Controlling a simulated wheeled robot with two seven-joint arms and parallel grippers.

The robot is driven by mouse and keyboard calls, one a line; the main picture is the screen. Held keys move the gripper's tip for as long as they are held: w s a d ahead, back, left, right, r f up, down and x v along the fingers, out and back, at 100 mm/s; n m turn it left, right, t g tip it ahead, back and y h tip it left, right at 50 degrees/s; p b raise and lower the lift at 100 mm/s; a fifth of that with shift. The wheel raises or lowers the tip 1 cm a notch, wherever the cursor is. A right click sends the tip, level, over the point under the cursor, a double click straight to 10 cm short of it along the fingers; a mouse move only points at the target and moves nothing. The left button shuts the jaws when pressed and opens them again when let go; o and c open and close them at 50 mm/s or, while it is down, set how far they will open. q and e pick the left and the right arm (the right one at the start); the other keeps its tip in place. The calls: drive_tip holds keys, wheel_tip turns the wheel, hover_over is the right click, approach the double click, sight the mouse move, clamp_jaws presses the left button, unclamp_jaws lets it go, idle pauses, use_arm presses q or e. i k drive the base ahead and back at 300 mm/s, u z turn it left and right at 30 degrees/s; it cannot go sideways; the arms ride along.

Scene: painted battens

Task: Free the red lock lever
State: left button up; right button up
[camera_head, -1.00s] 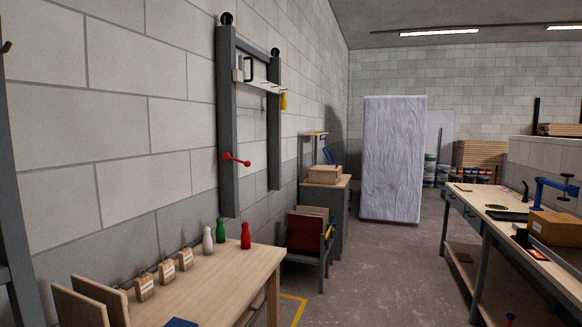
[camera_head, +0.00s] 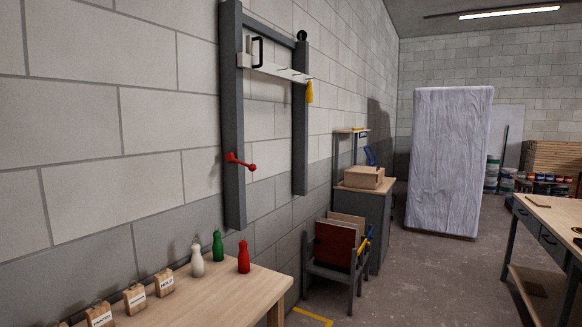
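The red lock lever (camera_head: 241,162) is mounted low on the left upright of a dark grey frame (camera_head: 234,120) fixed to the block wall. It slants slightly down to the right and ends in a round red knob. A white crossbar (camera_head: 283,73) with a black handle (camera_head: 257,52) spans the upper part of the frame, and a yellow tag or tassel (camera_head: 309,91) hangs at its right end. Neither of my grippers shows in the head view.
Below the frame, a wooden table (camera_head: 226,289) holds a white bottle (camera_head: 197,261), a green bottle (camera_head: 218,246), a red bottle (camera_head: 244,257) and small labelled blocks (camera_head: 134,299). A rack with panels (camera_head: 337,246) and a grey cabinet (camera_head: 370,215) stand to the right.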

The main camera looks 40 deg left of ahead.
sight(230, 158)
drive_tip(key=u, duration=0.05)
drive_tip(key=i, duration=2.3)
drive_tip(key=u, duration=0.65)
drive_tip(key=i, duration=1.2)
drive_tip(key=u, duration=1.9)
drive_tip(key=i, duration=0.95)
drive_tip(key=u, duration=0.7)
